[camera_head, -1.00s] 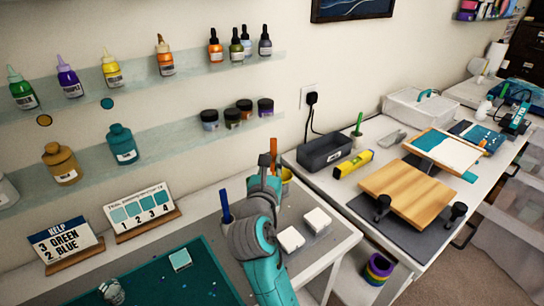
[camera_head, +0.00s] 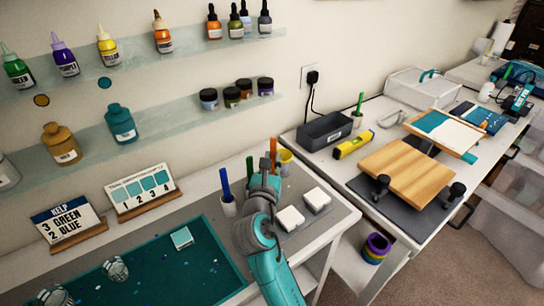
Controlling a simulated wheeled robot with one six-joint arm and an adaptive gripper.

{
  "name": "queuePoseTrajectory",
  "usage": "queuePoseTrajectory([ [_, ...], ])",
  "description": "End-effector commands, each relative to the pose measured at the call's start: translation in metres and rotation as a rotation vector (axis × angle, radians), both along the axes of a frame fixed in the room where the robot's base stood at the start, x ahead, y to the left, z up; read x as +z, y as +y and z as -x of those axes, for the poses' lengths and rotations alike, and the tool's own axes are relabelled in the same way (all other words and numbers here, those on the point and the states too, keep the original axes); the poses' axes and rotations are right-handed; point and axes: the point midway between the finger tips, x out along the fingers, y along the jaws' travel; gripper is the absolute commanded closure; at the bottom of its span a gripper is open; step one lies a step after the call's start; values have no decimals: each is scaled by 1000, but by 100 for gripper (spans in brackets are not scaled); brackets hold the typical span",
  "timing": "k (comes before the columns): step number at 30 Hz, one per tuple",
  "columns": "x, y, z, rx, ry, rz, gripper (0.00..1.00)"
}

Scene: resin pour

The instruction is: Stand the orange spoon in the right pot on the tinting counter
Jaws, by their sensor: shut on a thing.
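My gripper (camera_head: 267,168) is over the back of the tinting counter (camera_head: 335,222), seen from behind. It is shut on the orange spoon (camera_head: 273,148), whose upright handle shows just past the fingers. The spoon's lower end is hidden by my arm. A white pot (camera_head: 229,209) with a blue spoon (camera_head: 225,183) stands left of my gripper. A green handle (camera_head: 249,167) shows between that pot and my gripper; its lower part is hidden. A yellow cup (camera_head: 286,157) stands just right of the orange spoon. I cannot tell whether another pot is behind my arm.
Two white blocks (camera_head: 290,218) lie right of my arm. A teal tray (camera_head: 150,270) and two cards on stands, one a numbered swatch card (camera_head: 140,190), are on the left. Bottle shelves (camera_head: 150,55) hang above. A second table with a grey bin (camera_head: 325,130) stands right.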

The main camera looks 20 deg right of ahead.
Motion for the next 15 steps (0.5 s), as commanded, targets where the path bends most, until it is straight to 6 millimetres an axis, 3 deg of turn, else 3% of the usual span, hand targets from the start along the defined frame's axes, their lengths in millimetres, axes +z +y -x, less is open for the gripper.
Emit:
queuePoseTrajectory([
  [12, -3, 0, 0, 0, 0, 0, 100],
  [13, -3, 0, 0, 0, 0, 0, 81],
  [15, -3, 0, 0, 0, 0, 0, 64],
])
